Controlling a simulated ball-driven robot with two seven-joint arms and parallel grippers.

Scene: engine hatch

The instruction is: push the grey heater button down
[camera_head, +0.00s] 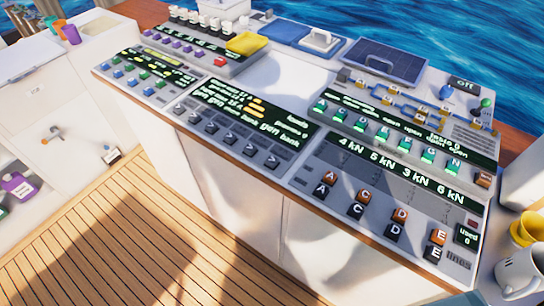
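A row of dark grey buttons (228,138) runs along the front of the middle panel, below a black screen (255,112) with green and yellow text. I cannot read a heater label, so I cannot tell which button is the heater one. No button in this row is clearly lower than the others. Neither of my grippers is in view, and nothing is touching the buttons.
The sloped console (280,205) fills the middle. To its right is a panel with orange (356,210) and black lettered buttons; to its left, one with blue and green buttons. A yellow cup (526,231) stands at far right. Wooden deck (150,245) lies in front.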

